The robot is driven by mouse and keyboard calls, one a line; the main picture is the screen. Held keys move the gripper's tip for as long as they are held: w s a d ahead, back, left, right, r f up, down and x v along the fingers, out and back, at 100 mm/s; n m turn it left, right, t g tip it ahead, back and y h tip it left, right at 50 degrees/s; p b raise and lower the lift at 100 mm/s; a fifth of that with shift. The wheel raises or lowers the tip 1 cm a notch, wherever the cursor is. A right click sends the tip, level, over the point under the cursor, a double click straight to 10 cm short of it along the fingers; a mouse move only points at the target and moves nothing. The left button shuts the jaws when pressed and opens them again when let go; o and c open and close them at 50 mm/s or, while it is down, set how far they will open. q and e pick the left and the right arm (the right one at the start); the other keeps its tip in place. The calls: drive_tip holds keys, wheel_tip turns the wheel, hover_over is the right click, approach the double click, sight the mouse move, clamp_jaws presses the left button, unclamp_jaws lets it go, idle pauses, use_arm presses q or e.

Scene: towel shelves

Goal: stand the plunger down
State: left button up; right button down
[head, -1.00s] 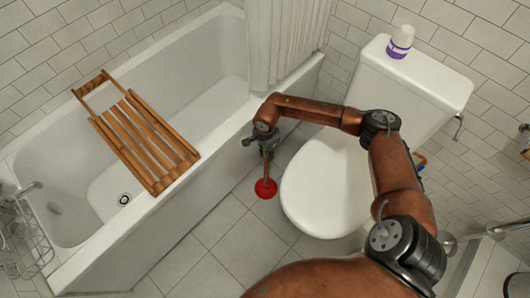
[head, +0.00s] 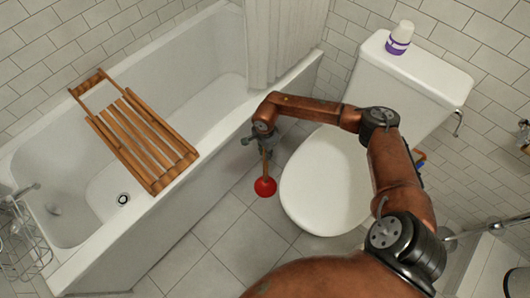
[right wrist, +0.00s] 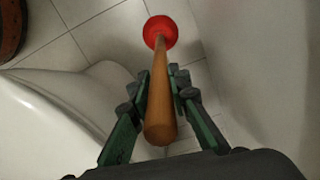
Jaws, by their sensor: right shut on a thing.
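The plunger has a red rubber cup (head: 265,187) and a wooden handle (right wrist: 160,95). In the head view it hangs roughly upright, cup down, between the bathtub and the toilet. My right gripper (head: 262,143) is at the upper part of the handle. In the right wrist view, its two green-and-black fingers (right wrist: 160,100) are shut on the handle from both sides, and the cup (right wrist: 160,32) is at the far end over the floor tiles. I cannot tell whether the cup touches the floor. My left gripper is not in view.
The white bathtub (head: 180,215) stands left, with a wooden rack (head: 140,140) across it. The toilet (head: 325,185) is close on the right, with a white and purple bottle (head: 400,38) on its tank. Tiled floor (head: 215,255) is free in front.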

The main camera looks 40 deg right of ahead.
drive_tip(key=c, duration=1.7)
unclamp_jaws()
drive_tip(key=shift+c, duration=0.2)
wheel_tip(320, 180, up, 12)
